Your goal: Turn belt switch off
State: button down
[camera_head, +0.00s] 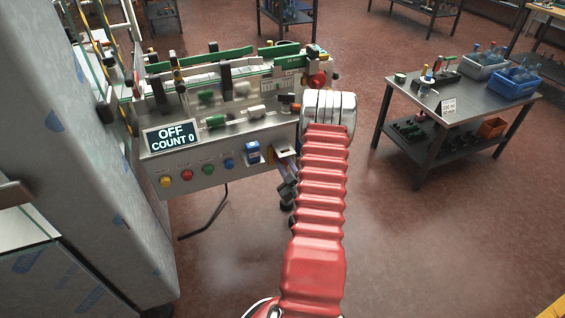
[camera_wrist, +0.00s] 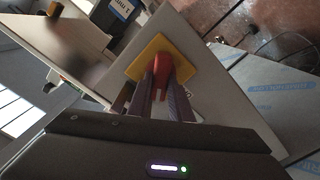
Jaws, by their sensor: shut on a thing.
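The belt switch, a red handle (camera_wrist: 160,63) on a yellow square plate (camera_wrist: 184,50), sits on a grey panel in the wrist view. My gripper (camera_wrist: 163,88) has its two dark ridged fingers closed around the red handle, one on each side. In the head view, my red arm reaches the right end of the filling machine (camera_head: 225,150), and its wrist hides the fingers and the switch there. The machine's display (camera_head: 172,137) reads "OFF" and "COUNT 0".
A row of coloured buttons (camera_head: 208,169) lines the machine's front. A large film-wrapped block (camera_head: 65,140) stands close on the left. The floor between is clear.

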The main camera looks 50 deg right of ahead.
jog(key=n, duration=0.5)
jog(key=shift+w+a+f+n, duration=0.15)
jog(key=shift+w+a+n, duration=0.1)
jog(key=shift+a+n, duration=0.1)
jog(key=n, duration=0.5)
jog(key=shift+f, duration=0.25)
jog(key=shift+a+n, duration=0.1)
jog(key=shift+n, duration=0.15)
jog(key=c, duration=2)
grip_release()
jog(key=o, duration=0.4)
jog(key=shift+s+d, duration=0.1)
jog(key=shift+d, duration=0.1)
jog(key=shift+s+a, duration=0.25)
jog(key=shift+s, duration=0.3)
jog(key=v, duration=1.2)
jog(key=shift+s+a, duration=0.2)
jog(key=shift+s, duration=0.05)
